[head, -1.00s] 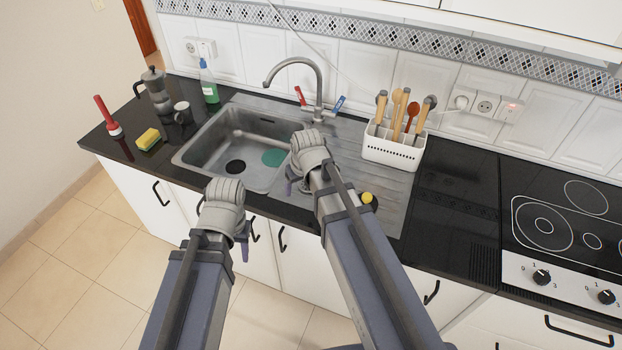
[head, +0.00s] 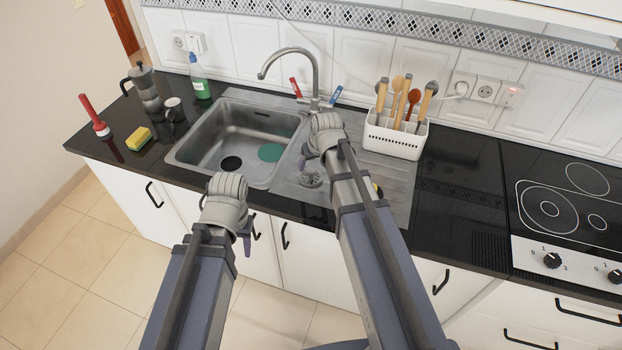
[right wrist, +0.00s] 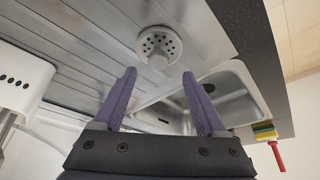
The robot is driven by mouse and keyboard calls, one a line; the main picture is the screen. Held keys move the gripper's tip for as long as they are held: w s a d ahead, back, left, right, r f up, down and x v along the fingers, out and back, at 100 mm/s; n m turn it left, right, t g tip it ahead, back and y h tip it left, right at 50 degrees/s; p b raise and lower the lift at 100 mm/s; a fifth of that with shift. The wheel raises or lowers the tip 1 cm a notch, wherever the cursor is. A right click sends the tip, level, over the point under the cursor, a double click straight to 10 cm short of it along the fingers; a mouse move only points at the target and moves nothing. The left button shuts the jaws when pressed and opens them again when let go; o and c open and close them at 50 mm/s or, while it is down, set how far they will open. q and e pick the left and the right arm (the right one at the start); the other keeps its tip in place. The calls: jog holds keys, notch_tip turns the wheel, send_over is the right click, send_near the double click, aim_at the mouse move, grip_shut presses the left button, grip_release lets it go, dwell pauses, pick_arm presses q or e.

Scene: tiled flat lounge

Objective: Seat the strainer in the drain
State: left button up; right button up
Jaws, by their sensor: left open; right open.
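The strainer (head: 311,179) is a small grey perforated cup with a raised knob. It rests on the metal drainboard right of the basin, and also shows in the right wrist view (right wrist: 159,46). The drain (head: 231,163) is a dark round hole in the basin floor near its front. My right gripper (head: 305,160) is open and empty over the drainboard, near the strainer; in the right wrist view, the strainer lies beyond the parted fingertips (right wrist: 160,73). My left gripper (head: 245,238) is open and empty in front of the counter's edge, near the basin.
A white utensil rack (head: 393,139) stands right on the drainboard. A yellow sponge (head: 139,138), red-handled brush (head: 94,116), moka pot (head: 147,90) and mug are at left.

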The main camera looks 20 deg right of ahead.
aim_at(311, 170)
jog(key=shift+b+x, duration=2.45)
jog(key=shift+x, duration=0.2)
jog(key=shift+s+d+r, duration=0.1)
jog(key=shift+d, duration=0.05)
jog(key=shift+c, duration=0.3)
grip_shut()
